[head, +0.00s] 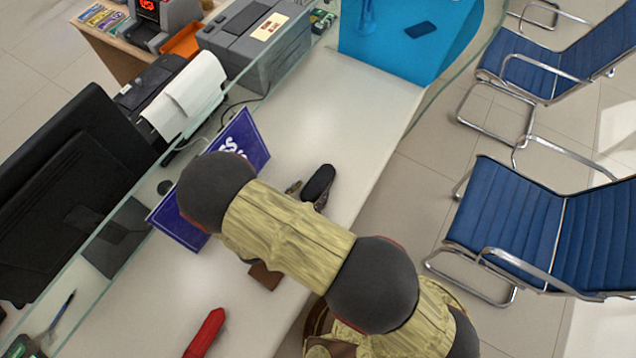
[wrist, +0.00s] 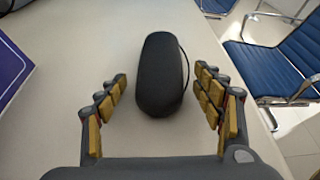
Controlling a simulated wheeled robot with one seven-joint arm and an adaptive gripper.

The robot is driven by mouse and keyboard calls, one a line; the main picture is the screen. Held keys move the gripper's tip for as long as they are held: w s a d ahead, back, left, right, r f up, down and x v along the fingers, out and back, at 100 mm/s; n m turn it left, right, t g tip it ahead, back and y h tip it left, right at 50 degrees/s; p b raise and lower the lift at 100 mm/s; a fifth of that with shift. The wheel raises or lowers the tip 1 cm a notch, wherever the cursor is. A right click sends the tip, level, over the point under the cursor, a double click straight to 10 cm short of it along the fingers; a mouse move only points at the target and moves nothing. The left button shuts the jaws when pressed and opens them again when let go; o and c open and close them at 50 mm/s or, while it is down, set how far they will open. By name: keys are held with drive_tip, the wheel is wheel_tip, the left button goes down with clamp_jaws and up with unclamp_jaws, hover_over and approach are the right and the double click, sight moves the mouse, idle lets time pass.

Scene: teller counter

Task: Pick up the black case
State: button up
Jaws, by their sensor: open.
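The black case (wrist: 161,75) is a long, rounded, smooth shape lying on the white counter, with a thin dark loop along its right side. In the wrist view it lies upright in the picture, between the two sets of fingers. My gripper (wrist: 162,82) is open, with yellow-padded fingers to the left and right of the case and visible gaps on both sides. In the head view the far end of the case (head: 318,182) shows beyond my arm, which hides most of the gripper.
A purple sign (head: 243,136) stands left of my arm, by a glass partition. A red object (head: 206,333) and a small brown item (head: 265,276) lie on the counter (head: 352,140). A blue box (head: 400,48) is at the far end. Blue chairs (head: 545,225) stand right.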

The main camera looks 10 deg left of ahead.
drive_tip(key=shift+c, duration=0.8)
drive_tip(key=c, duration=1.1)
drive_tip(key=shift+c, duration=0.2)
